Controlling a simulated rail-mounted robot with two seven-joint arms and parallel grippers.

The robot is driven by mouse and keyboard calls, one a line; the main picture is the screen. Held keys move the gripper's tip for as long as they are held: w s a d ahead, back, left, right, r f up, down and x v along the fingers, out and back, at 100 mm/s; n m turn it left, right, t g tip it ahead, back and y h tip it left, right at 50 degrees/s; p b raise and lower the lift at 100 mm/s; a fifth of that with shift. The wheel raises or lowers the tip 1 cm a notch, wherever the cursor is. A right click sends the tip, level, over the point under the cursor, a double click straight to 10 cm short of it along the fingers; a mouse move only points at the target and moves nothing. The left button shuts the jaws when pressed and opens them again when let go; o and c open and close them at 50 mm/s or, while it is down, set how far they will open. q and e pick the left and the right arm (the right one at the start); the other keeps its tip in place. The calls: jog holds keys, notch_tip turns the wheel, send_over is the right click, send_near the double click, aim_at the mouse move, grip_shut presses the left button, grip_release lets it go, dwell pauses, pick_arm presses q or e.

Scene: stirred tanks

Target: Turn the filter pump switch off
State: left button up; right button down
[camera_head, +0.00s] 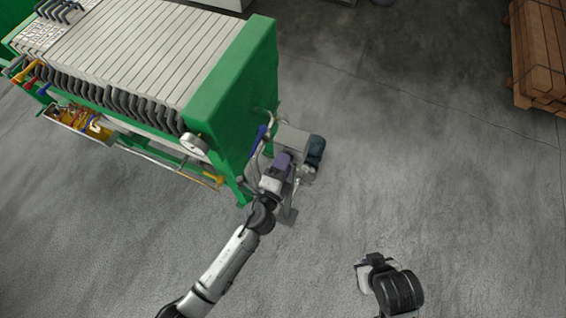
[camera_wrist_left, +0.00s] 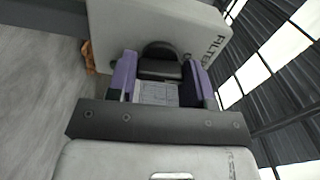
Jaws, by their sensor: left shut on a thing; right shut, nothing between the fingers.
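The filter pump switch (camera_wrist_left: 160,66) is a black knob on the face of a pale grey control box (camera_wrist_left: 130,22) with partly visible lettering that begins "FILTER". The same box (camera_head: 293,138) stands at the right end of the green filter press in the head view. My left gripper (camera_head: 284,161) is at the box's near face. In the left wrist view its purple fingers (camera_wrist_left: 160,78) are on either side of the knob, shut on it. The knob's pointer and setting cannot be read. My right gripper (camera_head: 366,268) is shut and empty over the floor, its fingertips hard to make out.
The green filter press (camera_head: 245,90) with its row of pale plates fills the upper left. A dark blue motor (camera_head: 316,150) sits right of the box. Hoses and a round gauge (camera_head: 194,143) are close by. A wooden stack (camera_head: 540,50) stands far right. The floor between is clear.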

pick_arm(q)
jog(key=shift+m, duration=0.6)
jog(key=o, duration=0.9)
jog(key=shift+b+v, duration=0.8)
jog(key=shift+v, duration=6.1)
